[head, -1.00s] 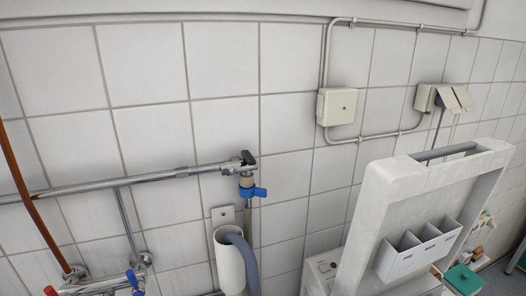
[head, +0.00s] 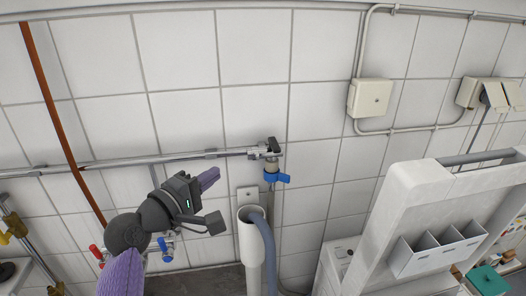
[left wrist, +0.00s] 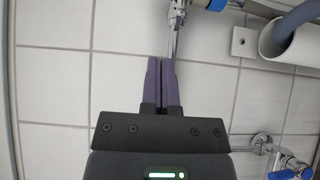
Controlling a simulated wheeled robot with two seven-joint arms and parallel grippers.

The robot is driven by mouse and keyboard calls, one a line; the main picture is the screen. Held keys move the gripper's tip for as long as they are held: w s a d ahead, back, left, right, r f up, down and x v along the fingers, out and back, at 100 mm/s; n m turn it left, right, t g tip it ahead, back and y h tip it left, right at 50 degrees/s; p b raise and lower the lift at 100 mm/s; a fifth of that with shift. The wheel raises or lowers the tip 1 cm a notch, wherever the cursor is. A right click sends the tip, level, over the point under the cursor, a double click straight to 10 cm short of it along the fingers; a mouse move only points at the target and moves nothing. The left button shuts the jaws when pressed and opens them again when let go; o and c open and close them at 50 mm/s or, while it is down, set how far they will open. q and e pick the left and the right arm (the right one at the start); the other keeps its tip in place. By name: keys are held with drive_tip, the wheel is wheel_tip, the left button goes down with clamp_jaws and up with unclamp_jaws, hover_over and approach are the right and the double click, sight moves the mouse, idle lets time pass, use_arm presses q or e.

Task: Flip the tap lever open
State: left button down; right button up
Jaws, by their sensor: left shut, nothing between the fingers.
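The tap (head: 271,160) sits at the right end of a horizontal chrome pipe on the tiled wall, with a blue lever (head: 283,178) at its lower end that points sideways to the right. In the left wrist view part of the tap's blue piece (left wrist: 215,4) shows at the top edge. My left gripper (head: 213,174), with purple fingers, is to the left of the tap, just below the pipe and apart from the lever. Its fingers (left wrist: 161,62) are closed together with nothing between them. My right gripper is in neither view.
A white drain pipe (head: 249,235) with a grey hose (head: 266,250) stands below the tap. Red (head: 96,252) and blue (head: 165,255) valve handles sit at lower left. A white shelf unit (head: 405,195) stands at right. Bare tiled wall lies above the pipe.

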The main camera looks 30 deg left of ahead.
use_arm(q)
approach(270, 145)
drive_tip(key=w+a, duration=0.2)
drive_tip(key=w, duration=0.2)
drive_tip(key=d, duration=0.1)
drive_tip(key=w+d, duration=0.1)
drive_tip(key=d, duration=0.1)
drive_tip(key=shift+w+r+p, duration=0.15)
drive_tip(key=shift+w+p, duration=0.2)
drive_tip(key=shift+p, duration=0.05)
drive_tip(key=shift+w+d, duration=0.1)
